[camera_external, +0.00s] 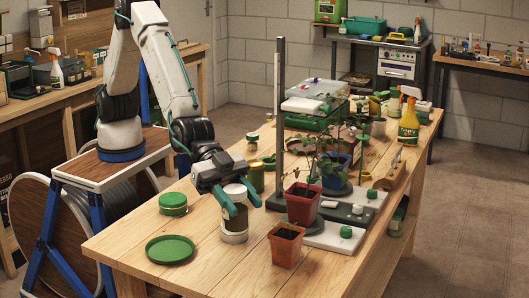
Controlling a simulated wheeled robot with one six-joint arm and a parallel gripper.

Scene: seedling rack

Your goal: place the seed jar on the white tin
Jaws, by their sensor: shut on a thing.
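My gripper (243,207) is over the front part of the wooden table, its teal fingers on either side of a jar with a pale top (235,190), which I take to be the seed jar. It is shut on this jar, which looks upright. Directly below is a pale cylinder with a brownish band (234,237), which seems to be the white tin standing on the table. The fingers hide part of where the two meet. I cannot tell whether the jar rests on the tin or hangs just above it.
A green-lidded tin (173,204) and a green dish (170,249) are to the left. A yellowish jar (256,178) stands close behind. To the right are a red pot (302,206) with a seedling, a terracotta pot (286,248) and a dark stand (279,110). The front table edge is clear.

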